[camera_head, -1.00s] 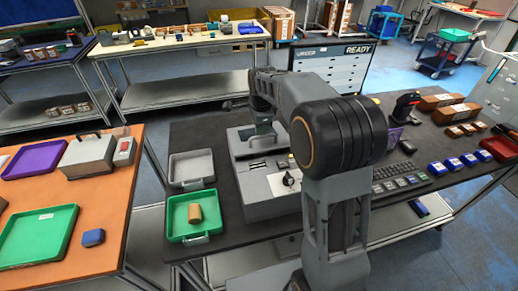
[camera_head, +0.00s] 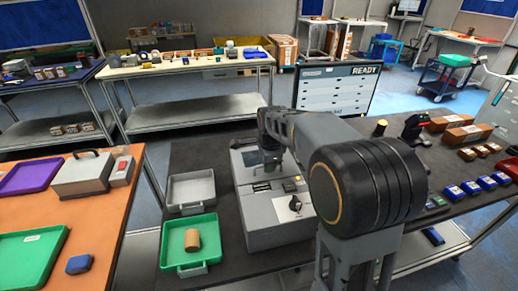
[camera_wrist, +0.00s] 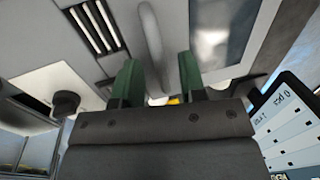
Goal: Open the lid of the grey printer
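The grey printer (camera_head: 266,214) stands on the dark-topped table in the head view, with dark slots and a black knob on top. My gripper (camera_head: 271,165) is over its rear part, partly hidden by my arm. In the wrist view two green fingers of my gripper (camera_wrist: 158,72) stand apart. A grey curved handle (camera_wrist: 150,36) runs into the gap between them, with no clear grip on it. The printer's slotted top (camera_wrist: 96,26) shows at upper left. The lid appears shut, though its edges are hard to make out.
Left of the printer lie a grey tray (camera_head: 191,173) and a green tray (camera_head: 201,226) holding a brown cylinder (camera_head: 192,240). A READY display (camera_head: 340,88) stands behind. Blue boxes (camera_head: 471,187) and brown boxes sit to the right. An orange table (camera_head: 125,215) is at left.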

